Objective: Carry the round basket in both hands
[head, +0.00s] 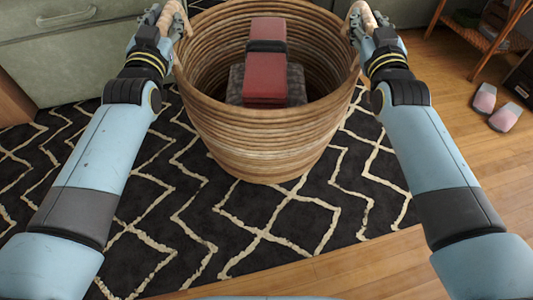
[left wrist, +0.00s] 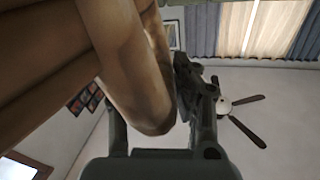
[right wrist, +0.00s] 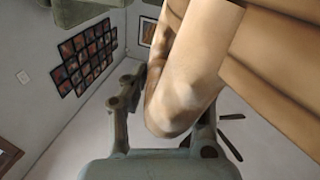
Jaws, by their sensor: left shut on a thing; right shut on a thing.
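The round basket (head: 262,135) is woven in tan coils and shows upright in the middle of the head view. Inside it lie a red block-like thing with a dark band (head: 266,60) and a dark grey thing (head: 296,84) beneath. My left gripper (head: 178,22) is shut on the basket's left handle. That handle fills much of the left wrist view (left wrist: 140,75). My right gripper (head: 358,22) is shut on the right handle, which also shows close up in the right wrist view (right wrist: 190,75). The fingertips are partly hidden by the handles.
A black rug with cream zigzag lines (head: 270,225) lies below the basket on a wood floor (head: 455,150). Pink slippers (head: 495,107) and a wooden rack (head: 482,35) are at the right.

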